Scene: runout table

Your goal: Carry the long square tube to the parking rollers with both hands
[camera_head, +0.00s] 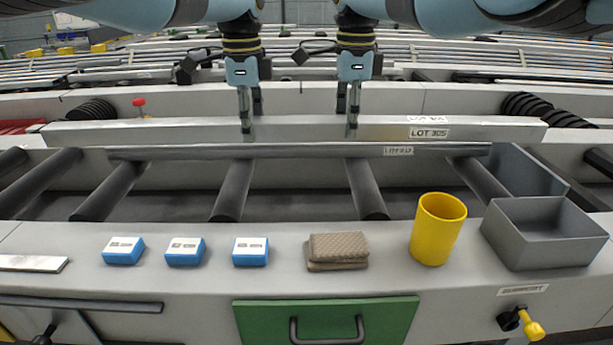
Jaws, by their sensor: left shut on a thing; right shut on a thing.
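The long square tube (300,131) is pale grey, carries a "LOT 305" label and spans most of the head view from left to right, roughly level. My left gripper (247,128) comes down from above and is shut on the tube left of its middle. My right gripper (352,128) is shut on it right of its middle. The far fingers are partly hidden. The dark parking rollers (233,190) lie in the bed nearer to me. I cannot tell how high the tube is above its surroundings.
A darker, thinner labelled bar (220,153) lies across the rollers' far ends. A grey open bin (545,250), a yellow cup (437,229), brown pads (338,250) and blue-and-white boxes (185,252) stand on the near ledge. A red-topped knob (139,104) rises behind the tube at left.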

